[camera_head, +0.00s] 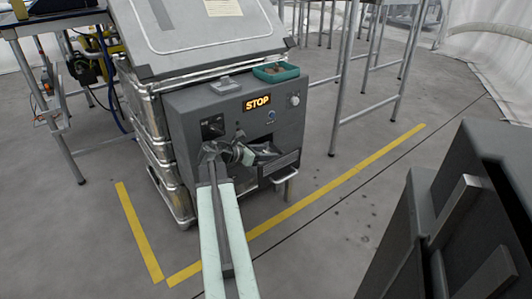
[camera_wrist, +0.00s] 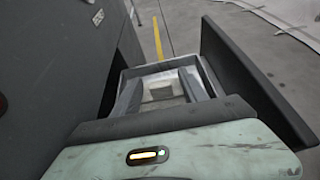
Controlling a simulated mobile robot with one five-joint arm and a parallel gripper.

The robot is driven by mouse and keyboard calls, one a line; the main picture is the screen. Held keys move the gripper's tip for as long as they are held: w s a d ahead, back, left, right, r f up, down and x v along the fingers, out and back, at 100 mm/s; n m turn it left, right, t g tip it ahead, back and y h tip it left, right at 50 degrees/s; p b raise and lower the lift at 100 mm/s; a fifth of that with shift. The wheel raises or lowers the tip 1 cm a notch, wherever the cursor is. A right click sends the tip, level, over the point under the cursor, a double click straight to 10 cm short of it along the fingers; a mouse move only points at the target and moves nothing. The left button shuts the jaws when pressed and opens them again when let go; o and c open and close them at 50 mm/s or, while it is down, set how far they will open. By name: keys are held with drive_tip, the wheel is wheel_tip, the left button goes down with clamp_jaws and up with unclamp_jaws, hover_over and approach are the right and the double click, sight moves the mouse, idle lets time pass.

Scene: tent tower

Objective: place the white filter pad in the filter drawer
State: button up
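The filter drawer (camera_wrist: 207,74) is pulled out of the grey machine, with its dark front panel on the right in the wrist view. In the head view the drawer (camera_head: 264,152) shows only partly behind my arm. My gripper (camera_wrist: 162,84) reaches into the drawer opening, its two grey fingers spread apart. A pale, flat square, seemingly the white filter pad (camera_wrist: 162,93), shows low between the fingers, inside the drawer outline. I cannot tell whether it touches the drawer floor. In the head view my gripper (camera_head: 240,153) is small, and the pad cannot be made out surely.
The machine's front (camera_head: 215,107) carries a lit STOP display (camera_head: 257,102) and a knob. A green tray (camera_head: 276,72) sits on its top ledge. Yellow floor lines (camera_head: 340,178) run around the machine. Metal table legs (camera_head: 345,75) stand behind right. The floor in front is clear.

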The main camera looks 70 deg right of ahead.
drive_tip(key=shift+r+p, duration=0.3)
drive_tip(key=shift+r, duration=0.05)
drive_tip(key=p+v, duration=0.4)
drive_tip(key=v, duration=0.8)
drive_tip(key=shift+f, duration=0.3)
